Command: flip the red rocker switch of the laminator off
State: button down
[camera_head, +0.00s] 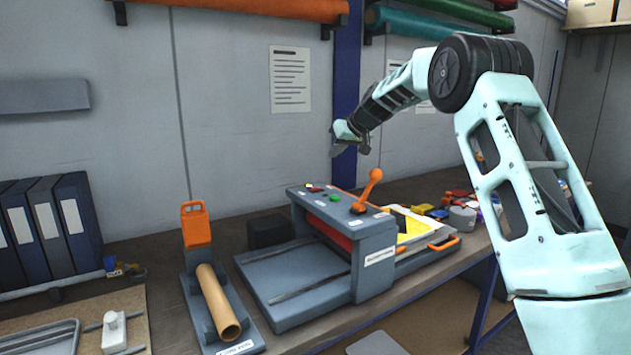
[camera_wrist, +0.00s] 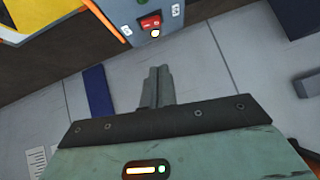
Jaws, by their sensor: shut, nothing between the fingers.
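The grey laminator (camera_head: 372,248) stands on the bench in the head view. Its red rocker switch (camera_head: 316,189) is small on the top left of the panel. In the wrist view the red switch (camera_wrist: 150,23) is at the top, with marked plates on either side and a pale, lit-looking lamp (camera_wrist: 155,33) next to it. I cannot tell which way the rocker is tilted. My gripper (camera_head: 347,150) is above the laminator, apart from it. In the wrist view my gripper (camera_wrist: 158,70) is shut and empty, its fingertips short of the switch.
A green button (camera_head: 335,197) and an upright orange lever (camera_head: 367,190) are on the same panel. A cardboard tube (camera_head: 217,300) lies in a holder at left. Colourful items (camera_head: 458,203) lie at right. The air above the panel is clear.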

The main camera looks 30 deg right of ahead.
jog(key=p, duration=0.4)
send_over(316, 189)
jog(key=s+d, duration=0.1)
notch_tip(316, 189, down, 7)
jog(key=shift+r, duration=0.2)
jog(key=f+p, duration=0.1)
jog(key=f, duration=0.2)
jog(key=shift+a+f, duration=0.15)
jog(key=shift+a, duration=0.05)
jog(key=shift+a+f, duration=0.1)
jog(key=shift+f, duration=0.45)
